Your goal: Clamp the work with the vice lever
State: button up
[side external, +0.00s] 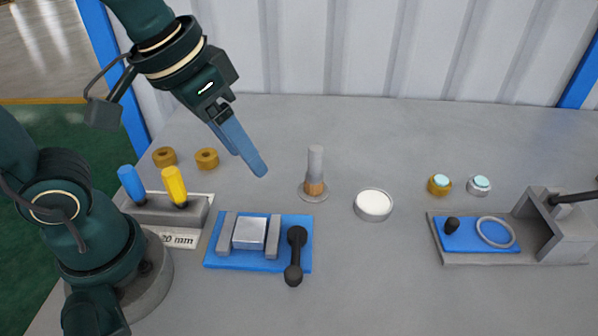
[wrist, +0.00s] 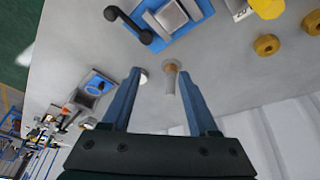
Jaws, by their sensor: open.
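The vice has a blue base (side external: 223,262) with two grey jaws, and a silver block (side external: 250,233) sits between them. I cannot tell whether the jaws press on the block. The black vice lever (side external: 295,256) is at the base's right side, its ball end pointing toward the front edge. In the wrist view the lever (wrist: 128,25) shows at the top, beside the block (wrist: 171,15). My gripper (side external: 250,162) is open and empty, tilted above the table behind the vice and clear of the lever. Its two blue fingers (wrist: 160,73) stand apart in the wrist view.
A grey post with a copper-coloured lower part (side external: 315,175) and a white round dish (side external: 373,203) stand right of the gripper. A holder with blue and yellow plugs (side external: 174,186) is left of the vice. A blue-plated fixture (side external: 470,240) is far right. The table's middle front is clear.

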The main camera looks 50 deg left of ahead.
jog(key=w+d+f+m+g, duration=0.2)
jog(key=d+f, duration=0.2)
jog(key=d, duration=0.2)
jog(key=m+g, duration=0.2)
send_over(294, 272)
jog(key=shift+y, duration=0.4)
notch_tip(294, 272, down, 4)
jog(key=shift+w+a+f, duration=0.1)
jog(key=shift+f, duration=2.55)
grip_shut()
